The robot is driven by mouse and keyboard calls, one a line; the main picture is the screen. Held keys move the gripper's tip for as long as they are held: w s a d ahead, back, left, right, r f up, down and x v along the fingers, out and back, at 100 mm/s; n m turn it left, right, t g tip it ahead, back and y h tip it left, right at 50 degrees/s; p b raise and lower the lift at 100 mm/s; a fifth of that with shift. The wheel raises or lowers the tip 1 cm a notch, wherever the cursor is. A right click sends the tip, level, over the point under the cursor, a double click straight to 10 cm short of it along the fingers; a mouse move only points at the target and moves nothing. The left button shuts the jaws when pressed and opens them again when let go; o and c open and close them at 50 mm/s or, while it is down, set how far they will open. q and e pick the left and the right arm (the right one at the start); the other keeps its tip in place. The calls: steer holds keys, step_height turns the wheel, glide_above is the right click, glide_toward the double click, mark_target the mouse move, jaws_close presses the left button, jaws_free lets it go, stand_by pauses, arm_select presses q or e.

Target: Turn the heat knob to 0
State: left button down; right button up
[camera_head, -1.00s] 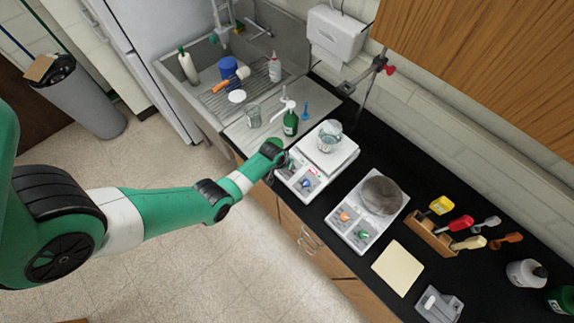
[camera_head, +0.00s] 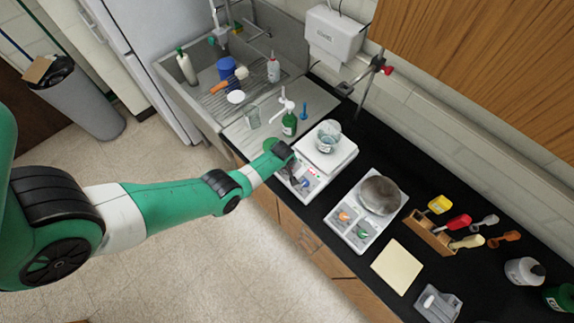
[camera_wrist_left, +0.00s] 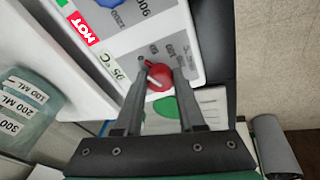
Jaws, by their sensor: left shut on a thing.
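The heat knob is the red one (camera_wrist_left: 159,78) on the front panel of the beaker's hotplate (camera_wrist_left: 180,22). It has a white pointer line and a printed scale around it. The number it points to is too blurred to read. My left gripper (camera_wrist_left: 157,72) has one finger on each side of the knob and is shut on it. In the head view the same gripper (camera_head: 300,184) is at the left end of the front panel of the hotplate (camera_head: 338,160) and hides the red knob. My right gripper is not in view.
A glass beaker (camera_head: 328,136) stands on the hotplate; its markings show in the wrist view (camera_wrist_left: 28,95). A blue knob (camera_wrist_left: 118,3), a HOT label (camera_wrist_left: 80,29) and a 95 °C readout (camera_wrist_left: 113,67) are close by. A second hotplate (camera_head: 352,235) and a green bottle (camera_head: 289,125) flank it.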

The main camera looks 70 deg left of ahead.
arm_select(q)
steer(key=shift+n, duration=0.4)
steer(key=c, duration=0.5)
jaws_free()
